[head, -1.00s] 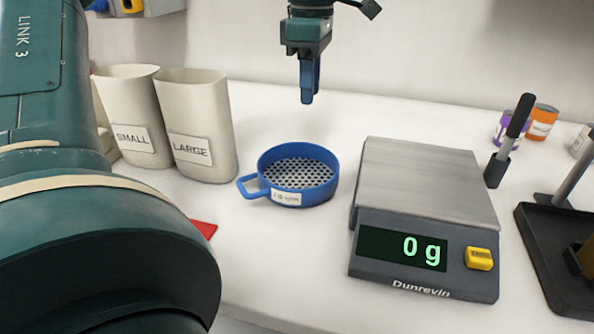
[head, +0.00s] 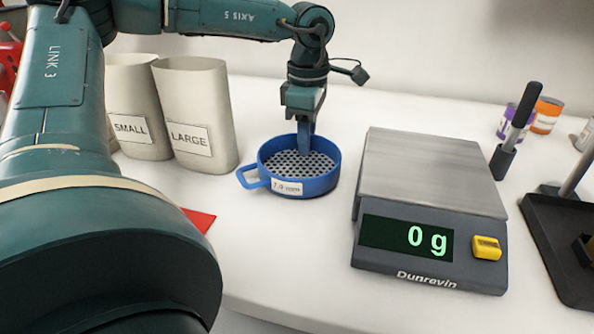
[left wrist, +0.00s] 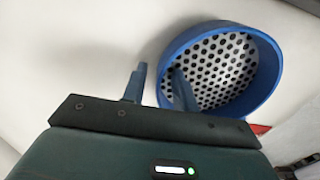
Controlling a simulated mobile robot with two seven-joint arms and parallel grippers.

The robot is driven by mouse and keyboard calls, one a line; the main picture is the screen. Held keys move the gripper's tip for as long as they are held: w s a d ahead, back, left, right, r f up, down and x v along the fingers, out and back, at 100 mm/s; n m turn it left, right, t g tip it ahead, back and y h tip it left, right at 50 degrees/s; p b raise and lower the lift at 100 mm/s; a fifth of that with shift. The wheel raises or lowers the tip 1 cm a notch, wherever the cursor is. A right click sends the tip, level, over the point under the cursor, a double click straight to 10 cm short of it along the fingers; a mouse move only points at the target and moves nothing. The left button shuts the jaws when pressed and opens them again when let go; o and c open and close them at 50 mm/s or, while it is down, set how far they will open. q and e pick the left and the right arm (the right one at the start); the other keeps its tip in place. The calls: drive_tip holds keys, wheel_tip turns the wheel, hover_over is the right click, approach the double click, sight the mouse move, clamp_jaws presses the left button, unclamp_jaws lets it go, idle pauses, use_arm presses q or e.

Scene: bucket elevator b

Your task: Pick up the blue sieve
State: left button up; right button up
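The blue sieve (head: 329,180) sits flat on the white bench, left of the scale, its loop handle pointing left and a small white label on its front. Its perforated plate shows in both views. My left gripper (head: 304,148) points down at the sieve's far rim. In the left wrist view the sieve (left wrist: 272,80) fills the upper right, and my left gripper (left wrist: 158,88) is open. One finger is outside the rim and the other is inside the sieve, with the rim between them. Whether either finger touches it I cannot tell. My right gripper is out of view.
A scale (head: 425,175) reading 0 g stands right of the sieve. Two beige cups marked SMALL (head: 138,100) and LARGE (head: 193,105) stand to its left. A red flat piece (head: 200,220) lies at front left. A black stand (head: 560,235) is at far right.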

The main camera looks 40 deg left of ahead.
use_arm(q)
drive_tip(key=shift+c, duration=0.2)
clamp_jaws()
drive_tip(key=shift+r, duration=0.15)
